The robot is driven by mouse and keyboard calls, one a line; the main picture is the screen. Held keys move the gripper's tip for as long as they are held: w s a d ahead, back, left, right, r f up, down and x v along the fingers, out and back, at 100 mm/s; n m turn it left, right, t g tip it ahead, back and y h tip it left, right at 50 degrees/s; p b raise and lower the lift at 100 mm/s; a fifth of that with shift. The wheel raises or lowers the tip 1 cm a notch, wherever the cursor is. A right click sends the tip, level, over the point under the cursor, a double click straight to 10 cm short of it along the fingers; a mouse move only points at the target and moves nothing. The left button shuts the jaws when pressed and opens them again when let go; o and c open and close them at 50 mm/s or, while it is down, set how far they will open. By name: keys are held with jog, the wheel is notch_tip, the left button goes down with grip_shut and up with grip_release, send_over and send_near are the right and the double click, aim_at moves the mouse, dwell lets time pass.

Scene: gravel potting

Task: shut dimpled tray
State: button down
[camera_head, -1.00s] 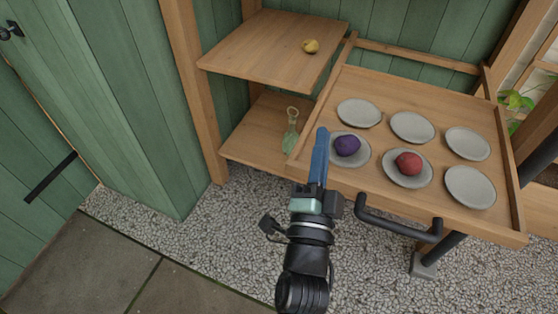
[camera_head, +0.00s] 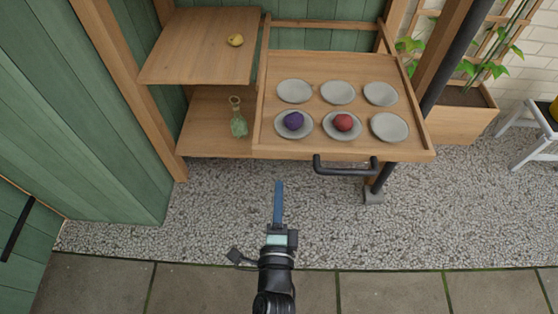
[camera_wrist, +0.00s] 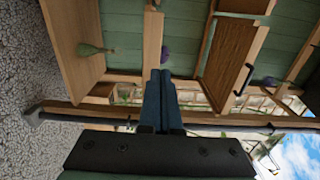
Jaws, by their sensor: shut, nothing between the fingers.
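The dimpled tray (camera_head: 340,154) is a wooden tray with several round grey hollows, sticking out from the wooden stand in the head view. A purple round thing (camera_head: 293,121) and a red one (camera_head: 343,122) lie in two front hollows. A dark bar handle (camera_head: 345,170) is fixed to the tray's front edge. My gripper (camera_head: 279,185) is shut and empty, with blue fingers, in front of the tray and left of the handle, apart from it. Its fingers also show in the wrist view (camera_wrist: 160,75). A wooden panel with a dark handle (camera_wrist: 243,79) shows right of them there.
A dark slanted post (camera_head: 440,65) stands right of the tray. Gravel (camera_head: 220,215) in front is clear.

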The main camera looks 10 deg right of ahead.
aim_at(280, 151)
jog(key=b+x, duration=0.1)
jog(key=x, duration=0.7)
jog(key=shift+w, duration=0.2)
jog(key=shift+w, duration=0.1)
